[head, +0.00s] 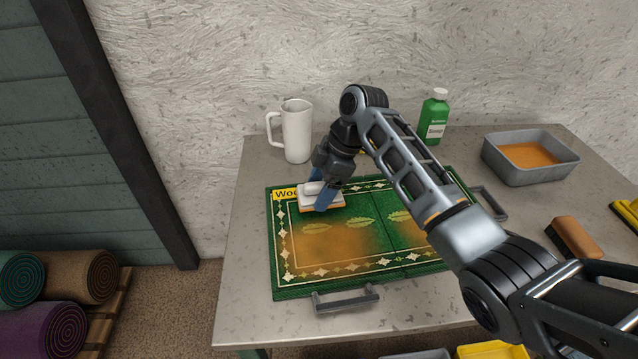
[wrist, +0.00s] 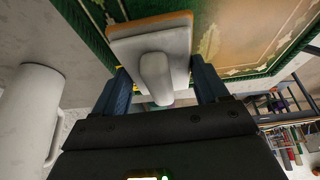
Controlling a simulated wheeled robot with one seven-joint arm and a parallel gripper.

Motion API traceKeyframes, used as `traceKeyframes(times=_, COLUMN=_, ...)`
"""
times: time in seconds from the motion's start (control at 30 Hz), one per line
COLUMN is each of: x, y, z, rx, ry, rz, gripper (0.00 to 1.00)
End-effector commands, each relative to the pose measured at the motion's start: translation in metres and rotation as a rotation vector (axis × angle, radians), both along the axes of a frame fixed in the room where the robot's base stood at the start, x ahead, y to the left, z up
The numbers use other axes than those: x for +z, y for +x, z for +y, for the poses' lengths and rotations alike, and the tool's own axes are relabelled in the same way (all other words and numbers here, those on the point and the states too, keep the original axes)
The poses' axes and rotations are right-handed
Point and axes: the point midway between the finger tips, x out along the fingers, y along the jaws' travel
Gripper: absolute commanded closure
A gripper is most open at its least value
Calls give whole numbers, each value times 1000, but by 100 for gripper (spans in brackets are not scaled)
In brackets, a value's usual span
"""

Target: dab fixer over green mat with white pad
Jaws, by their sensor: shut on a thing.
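My gripper (head: 320,194) is shut on the handle of a white pad (head: 333,203) with a tan underside. The pad is over the upper left corner of the green mat (head: 286,284); I cannot tell whether it touches. In the wrist view the pad (wrist: 120,47) shows between my blue fingers, its handle pointing toward me. The mat has a pale leaf pattern and a white border. An orange-brown film (head: 335,245) covers much of its left part and some of its middle. My arm hides much of the mat's right part. A grey tray (head: 500,173) holds orange liquid at the right.
A white mug (head: 297,130) stands close behind the pad, and a green bottle (head: 434,118) stands at the back. A brown brush (head: 573,238) lies right of the mat. Grey handles or clamps (head: 345,298) sit at the mat's edges. The table's left strip is clear.

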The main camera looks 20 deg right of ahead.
Motion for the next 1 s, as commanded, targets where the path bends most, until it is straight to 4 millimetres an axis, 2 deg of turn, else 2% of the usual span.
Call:
traceKeyframes(times=0.03, x=-8, y=0, z=0, rx=0, ry=0, rz=0, gripper=65)
traceKeyframes(times=0.1, x=-10, y=0, z=0, rx=0, ry=0, rz=0, gripper=65)
traceKeyframes(times=0.6, x=-10, y=0, z=0, rx=0, ry=0, rz=0, gripper=65)
traceKeyframes(times=1.0, x=-20, y=0, z=0, rx=0, ry=0, rz=0, gripper=65)
